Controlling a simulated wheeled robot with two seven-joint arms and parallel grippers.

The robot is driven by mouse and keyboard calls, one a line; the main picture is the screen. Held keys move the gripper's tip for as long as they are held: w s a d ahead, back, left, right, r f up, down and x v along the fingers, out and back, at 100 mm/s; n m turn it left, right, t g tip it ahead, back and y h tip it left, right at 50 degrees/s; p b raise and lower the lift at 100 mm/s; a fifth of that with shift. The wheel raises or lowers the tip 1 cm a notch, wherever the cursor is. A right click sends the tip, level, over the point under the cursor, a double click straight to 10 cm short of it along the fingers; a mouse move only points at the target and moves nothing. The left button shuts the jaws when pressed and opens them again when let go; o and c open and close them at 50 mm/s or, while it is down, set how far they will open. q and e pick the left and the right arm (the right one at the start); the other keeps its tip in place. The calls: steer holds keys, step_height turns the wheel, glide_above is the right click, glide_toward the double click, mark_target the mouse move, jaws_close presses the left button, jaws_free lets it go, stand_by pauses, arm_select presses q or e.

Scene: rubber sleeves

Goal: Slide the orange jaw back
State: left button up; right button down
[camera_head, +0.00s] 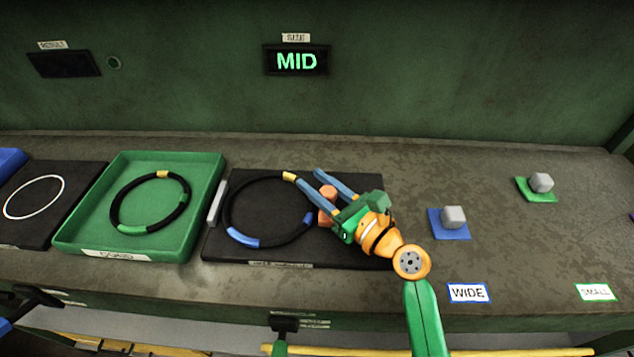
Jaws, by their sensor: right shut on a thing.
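The orange jaw (328,192) is a small orange block on the right part of a black board (350,256). A second orange piece (325,217) shows just in front of it, and I cannot tell if they are one part. My right gripper (306,175) reaches in from the lower right, its two blue fingers on either side of the orange jaw, shut on it. A black ring (268,177) with a yellow and a blue band lies on the board, left of the jaw, close to the fingers. A grey bar (217,205) stands at the board's left edge.
A green tray (210,175) holding another banded black ring (117,202) is to the left, beside a dark mat with a white ring (62,191). Blue (462,235) and green (523,190) pads with grey blocks stand right. A wall display (297,60) reads MID.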

steer(key=d, duration=0.6)
steer(key=shift+d+p, duration=0.1)
steer(key=shift+p, duration=0.3)
steer(key=c, duration=0.8)
jaws_free()
steer(key=shift+o, duration=1.4)
steer(key=shift+w+d, duration=0.1)
steer(key=shift+d, duration=0.05)
